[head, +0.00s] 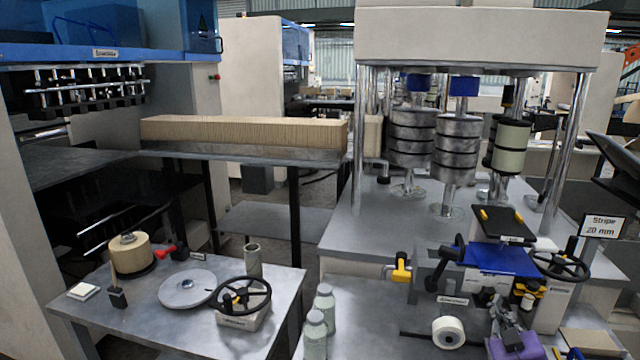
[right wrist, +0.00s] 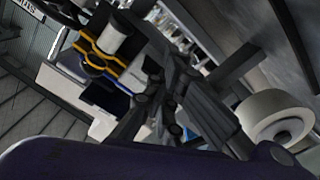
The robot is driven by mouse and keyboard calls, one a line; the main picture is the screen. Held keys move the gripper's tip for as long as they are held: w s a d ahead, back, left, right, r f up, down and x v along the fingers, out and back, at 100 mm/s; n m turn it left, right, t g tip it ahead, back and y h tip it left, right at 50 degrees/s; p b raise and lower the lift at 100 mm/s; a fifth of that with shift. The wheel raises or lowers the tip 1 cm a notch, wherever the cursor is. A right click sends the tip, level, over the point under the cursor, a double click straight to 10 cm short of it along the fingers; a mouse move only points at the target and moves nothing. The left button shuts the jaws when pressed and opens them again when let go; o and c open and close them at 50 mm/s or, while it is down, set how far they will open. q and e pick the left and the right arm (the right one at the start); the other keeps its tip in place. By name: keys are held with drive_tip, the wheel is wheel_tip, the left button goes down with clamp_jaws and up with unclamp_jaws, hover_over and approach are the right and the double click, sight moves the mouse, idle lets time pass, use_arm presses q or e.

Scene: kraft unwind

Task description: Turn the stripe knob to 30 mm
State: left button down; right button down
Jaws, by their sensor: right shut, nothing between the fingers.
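A small sign reading "Stripe 20 mm" (head: 604,226) stands at the right of the machine. A black handwheel (head: 560,265) is below and left of it, beside a blue plate (head: 497,259). I cannot tell for sure which control is the stripe knob. A white cylinder with yellow and black parts (head: 528,299) sits below the blue plate; similar parts show in the right wrist view (right wrist: 105,50). My right gripper (head: 497,308) is shut and empty, just left of and below these parts. Its dark fingers fill the middle of the right wrist view (right wrist: 165,75). My left gripper is not in view.
A white roll (head: 448,332) lies close left of my right gripper and shows in the wrist view (right wrist: 275,118). Two pale bottles (head: 318,325) stand left on the bench. A left table (head: 95,318) holds a kraft roll (head: 130,252), a disc and another handwheel (head: 241,296).

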drive_tip(key=shift+w+r, duration=0.1)
drive_tip(key=shift+r, duration=0.25)
